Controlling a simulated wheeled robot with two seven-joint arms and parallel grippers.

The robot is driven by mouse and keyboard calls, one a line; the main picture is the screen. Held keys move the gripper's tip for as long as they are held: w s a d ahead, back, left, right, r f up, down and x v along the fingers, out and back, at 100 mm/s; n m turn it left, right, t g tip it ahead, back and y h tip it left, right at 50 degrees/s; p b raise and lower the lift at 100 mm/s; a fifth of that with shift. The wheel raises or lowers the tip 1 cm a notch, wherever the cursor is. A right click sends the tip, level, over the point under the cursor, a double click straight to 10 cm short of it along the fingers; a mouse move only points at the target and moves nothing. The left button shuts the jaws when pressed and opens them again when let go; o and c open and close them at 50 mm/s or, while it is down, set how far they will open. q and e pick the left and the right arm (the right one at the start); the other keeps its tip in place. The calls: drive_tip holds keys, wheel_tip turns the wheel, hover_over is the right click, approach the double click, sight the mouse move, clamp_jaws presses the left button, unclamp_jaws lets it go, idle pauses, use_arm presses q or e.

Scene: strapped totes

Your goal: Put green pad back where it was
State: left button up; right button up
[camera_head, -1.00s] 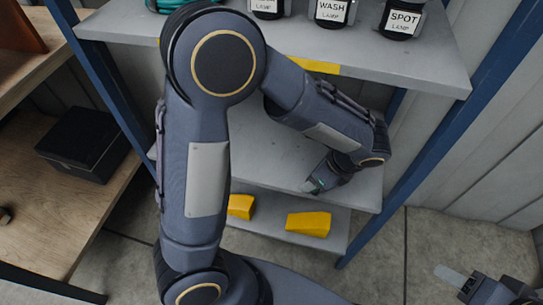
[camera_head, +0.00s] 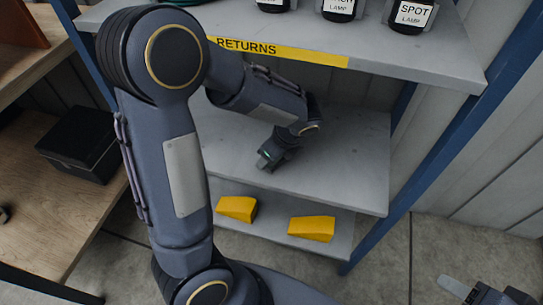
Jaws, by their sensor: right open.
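I cannot make out the green pad as a whole in the head view. My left gripper (camera_head: 270,160) is at the end of the large arm, over the middle shelf (camera_head: 345,160). A small green-teal spot shows at its tip; I cannot tell whether it is a pad or part of the gripper. Its fingers are too dark and small to read. My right gripper (camera_head: 456,292) is at the bottom right corner, partly cut off, open and apart from the shelves.
The upper shelf has a yellow RETURNS strip (camera_head: 285,52) and labelled dark lamps (camera_head: 408,16). Two yellow wedges (camera_head: 237,208) (camera_head: 312,228) lie on the bottom shelf. A black box (camera_head: 83,145) stands on a wooden shelf at left. Blue posts (camera_head: 440,130) frame the rack.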

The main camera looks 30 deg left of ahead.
use_arm(q)
drive_tip(key=shift+f, duration=0.2)
drive_tip(key=shift+f, duration=0.1)
drive_tip(key=o, duration=0.6)
drive_tip(key=shift+f, duration=0.1)
drive_tip(key=o, duration=0.4)
drive_tip(key=shift+o, duration=0.2)
